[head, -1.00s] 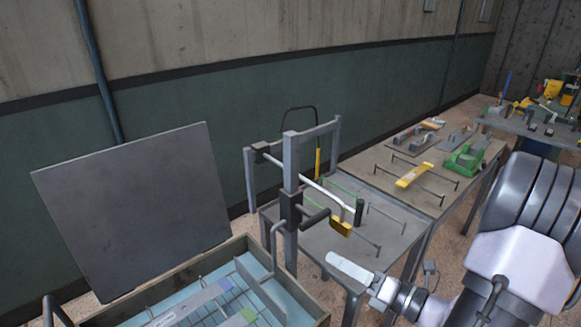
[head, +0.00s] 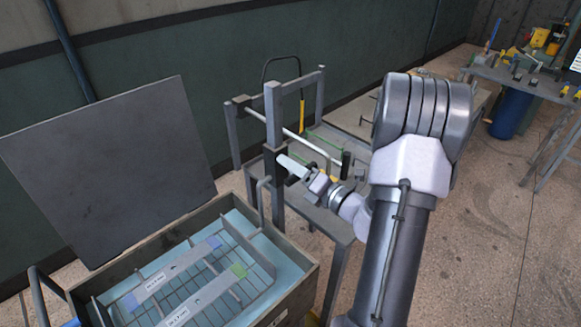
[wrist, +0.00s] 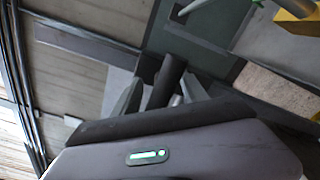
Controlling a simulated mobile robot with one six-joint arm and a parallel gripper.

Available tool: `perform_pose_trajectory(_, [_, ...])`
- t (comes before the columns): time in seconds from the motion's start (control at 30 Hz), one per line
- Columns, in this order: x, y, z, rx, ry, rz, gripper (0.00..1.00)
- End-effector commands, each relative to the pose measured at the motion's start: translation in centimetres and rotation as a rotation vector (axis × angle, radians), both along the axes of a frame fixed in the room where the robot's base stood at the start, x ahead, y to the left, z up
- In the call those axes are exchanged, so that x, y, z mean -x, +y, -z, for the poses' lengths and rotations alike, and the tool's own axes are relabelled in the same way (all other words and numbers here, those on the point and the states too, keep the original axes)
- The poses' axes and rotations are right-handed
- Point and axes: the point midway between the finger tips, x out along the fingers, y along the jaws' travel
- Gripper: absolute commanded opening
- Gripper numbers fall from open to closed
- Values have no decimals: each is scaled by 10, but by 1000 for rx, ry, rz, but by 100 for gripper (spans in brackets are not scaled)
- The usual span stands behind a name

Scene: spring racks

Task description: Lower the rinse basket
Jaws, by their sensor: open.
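The rinse basket (head: 206,283) is a wire basket with two labelled grey bars, sitting in a tank (head: 285,293) of pale blue liquid. A bent grey rod (head: 262,205) rises from its side beside an upright grey post (head: 273,115). My gripper (head: 290,165) is in front of the post, at the dark block (head: 270,165) on it. In the wrist view my gripper (wrist: 160,98) is open, with a dark cylindrical handle (wrist: 172,72) between or just beyond the fingers. I cannot tell whether they touch it. In the head view my gripper hides this handle.
A large grey panel (head: 110,165) stands behind the tank. Another bench (head: 520,85) with tools is far right; open floor (head: 480,250) lies between.

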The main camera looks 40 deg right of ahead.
Motion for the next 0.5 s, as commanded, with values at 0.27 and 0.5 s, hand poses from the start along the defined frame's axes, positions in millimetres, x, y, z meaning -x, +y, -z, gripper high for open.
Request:
perform_pose_trajectory(0.27, [-7, 1, 0, 0, -1, 1, 51])
perform_pose_trajectory(0.5, [-7, 1, 0, 0, -1, 1, 21])
